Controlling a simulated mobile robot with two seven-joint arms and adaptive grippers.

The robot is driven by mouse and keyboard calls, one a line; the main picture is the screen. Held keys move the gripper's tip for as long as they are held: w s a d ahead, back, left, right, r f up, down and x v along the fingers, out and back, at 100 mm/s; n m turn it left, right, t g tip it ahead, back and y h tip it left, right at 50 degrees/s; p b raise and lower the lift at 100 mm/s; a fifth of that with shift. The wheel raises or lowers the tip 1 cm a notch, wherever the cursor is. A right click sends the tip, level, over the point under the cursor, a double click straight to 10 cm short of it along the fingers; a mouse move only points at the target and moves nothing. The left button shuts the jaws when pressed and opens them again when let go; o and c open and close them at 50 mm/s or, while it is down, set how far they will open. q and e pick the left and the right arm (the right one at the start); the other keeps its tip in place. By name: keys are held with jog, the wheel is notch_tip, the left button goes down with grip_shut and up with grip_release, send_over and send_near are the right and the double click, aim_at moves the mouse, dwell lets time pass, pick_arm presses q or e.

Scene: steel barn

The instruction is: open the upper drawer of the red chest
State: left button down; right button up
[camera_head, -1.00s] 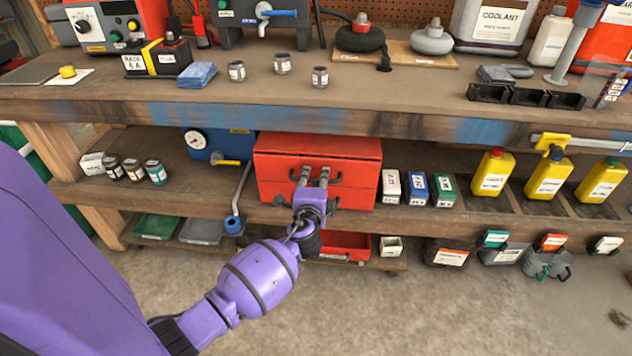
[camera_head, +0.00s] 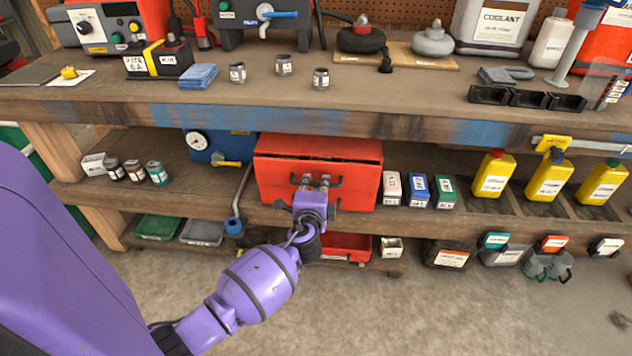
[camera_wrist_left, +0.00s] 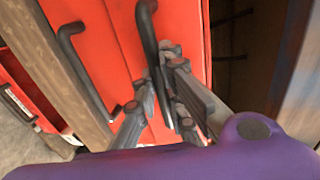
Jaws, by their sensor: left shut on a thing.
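The red chest (camera_head: 330,150) stands on the middle shelf under the workbench. Its front has an upper and a lower drawer, each with a dark bar handle. My left gripper (camera_head: 315,182) is at the upper handle (camera_head: 338,182). In the left wrist view, the fingers (camera_wrist_left: 165,95) are closed around this handle (camera_wrist_left: 149,40), and the lower handle (camera_wrist_left: 75,60) is free to the left. The upper drawer front (camera_wrist_left: 180,20) seems slightly forward in the head view; how wide its gap is I cannot tell. My right gripper is not in view.
Small labelled boxes (camera_head: 417,190) stand close to the chest's right, with yellow bottles (camera_head: 493,175) beyond. A blue case (camera_head: 205,146) and a grey bar-like tool (camera_head: 240,195) are at its left. A red tray (camera_head: 345,246) lies below. The floor in front is open.

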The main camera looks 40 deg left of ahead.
pick_arm(q)
jog(key=f+v, duration=0.2)
jog(key=v, duration=0.8)
jog(key=f+v, duration=0.2)
jog(key=v, duration=0.9)
jog(key=shift+s+d+p, duration=0.15)
jog(key=shift+s+p, duration=0.15)
jog(key=shift+s, duration=0.2)
jog(key=c, duration=1.8)
grip_release()
jog(key=v, duration=1.2)
